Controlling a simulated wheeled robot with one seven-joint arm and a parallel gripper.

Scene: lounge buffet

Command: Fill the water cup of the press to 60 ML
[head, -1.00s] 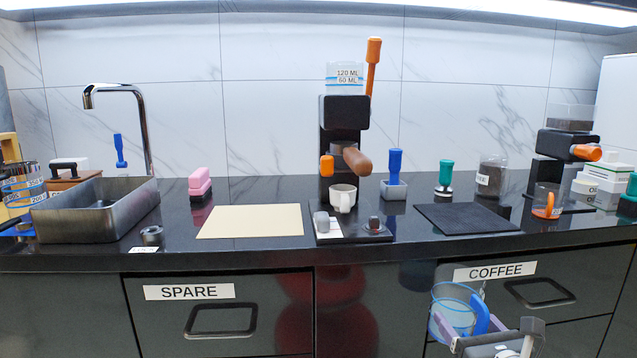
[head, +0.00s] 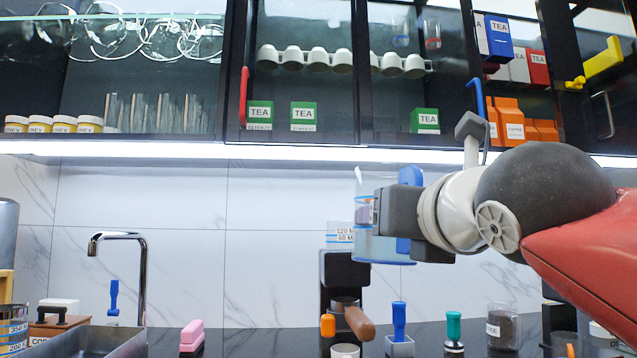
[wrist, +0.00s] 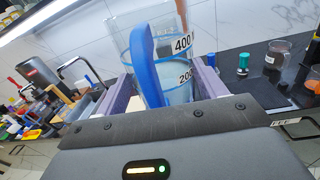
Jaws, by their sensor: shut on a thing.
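My gripper (head: 372,212) is shut on a clear measuring jug (head: 380,249) with a blue handle (head: 411,176). In the wrist view the jug (wrist: 178,72) stands between my fingers, with its 400 and 200 marks facing me. It looks roughly upright; I cannot tell its water level for sure. The black press (head: 340,292) stands on the counter, below and left of the jug in the head view. Its clear water cup (head: 339,235), marked 120 ML and 60 ML, is on top, partly hidden by the jug. Its water level is unclear.
The tap (head: 118,238) and metal sink (head: 85,343) are at the left. Overhead cabinets hold glasses, cups and tea boxes (head: 304,116). A blue-handled tool (head: 399,320), green-handled tool (head: 453,328) and coffee jar (head: 503,326) stand right of the press.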

